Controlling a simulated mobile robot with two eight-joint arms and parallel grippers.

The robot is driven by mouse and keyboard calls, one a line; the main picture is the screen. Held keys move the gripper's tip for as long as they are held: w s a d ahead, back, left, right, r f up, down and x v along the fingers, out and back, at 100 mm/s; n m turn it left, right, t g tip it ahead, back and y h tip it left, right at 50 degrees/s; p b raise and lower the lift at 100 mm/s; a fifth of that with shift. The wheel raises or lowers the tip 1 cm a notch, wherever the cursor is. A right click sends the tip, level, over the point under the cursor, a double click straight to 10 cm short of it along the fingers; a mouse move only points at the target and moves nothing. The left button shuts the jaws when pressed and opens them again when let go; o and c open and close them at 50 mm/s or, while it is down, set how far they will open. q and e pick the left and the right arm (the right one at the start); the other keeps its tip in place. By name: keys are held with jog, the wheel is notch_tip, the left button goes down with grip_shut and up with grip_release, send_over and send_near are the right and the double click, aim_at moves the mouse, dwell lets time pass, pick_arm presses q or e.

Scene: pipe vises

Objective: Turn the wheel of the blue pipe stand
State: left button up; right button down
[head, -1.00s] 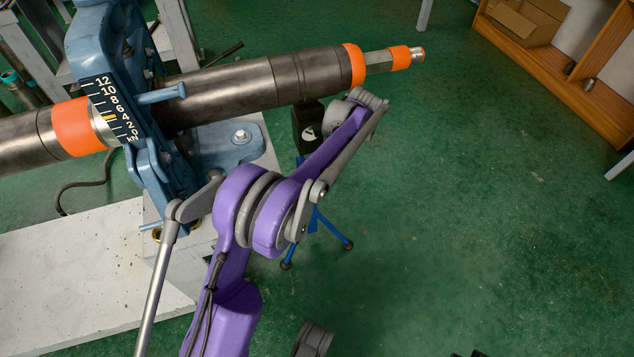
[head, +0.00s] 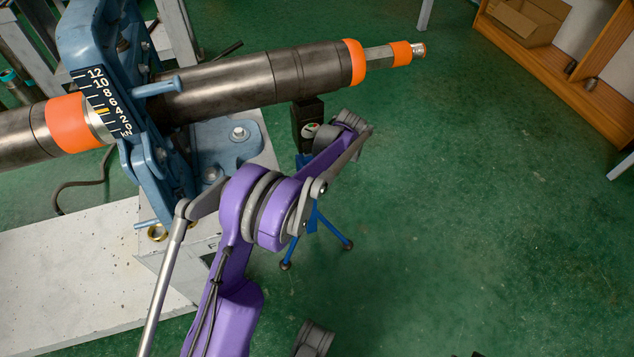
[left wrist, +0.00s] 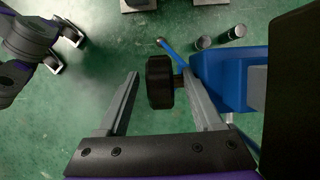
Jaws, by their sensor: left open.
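The blue pipe stand (head: 326,234) stands on the green floor under the long dark pipe (head: 240,80); its blue legs and dark upper block (head: 307,128) show beside my purple left arm. In the left wrist view the stand's blue body (left wrist: 222,80) is at the right. Its black wheel (left wrist: 160,92) sticks out to the left on a short shaft. My left gripper (left wrist: 160,75) is open, with one finger on each side of the wheel. The right finger overlaps the shaft between wheel and body; I cannot tell whether it touches. The head view hides the left fingers. My right gripper is not in view.
A blue pipe vise (head: 105,60) with a scale holds the pipe at left, above a pale bench (head: 80,290). A wooden shelf (head: 555,75) with a cardboard box (head: 525,22) stands at upper right. The green floor at right is clear.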

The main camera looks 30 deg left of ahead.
pick_arm(q)
grip_shut()
jog(key=shift+w+d+f+g+y, duration=0.1)
jog(key=shift+w+d+g+y, duration=0.1)
jog(key=shift+g+y, duration=0.25)
jog(key=shift+w+d+g+y, duration=0.1)
jog(key=shift+w+g+y, duration=0.05)
jog(key=shift+g+y, duration=0.3)
jog(key=shift+w+d+g+y+b, duration=0.15)
jog(key=shift+g+y+b, duration=0.3)
jog(key=shift+g+y, duration=0.65)
grip_release()
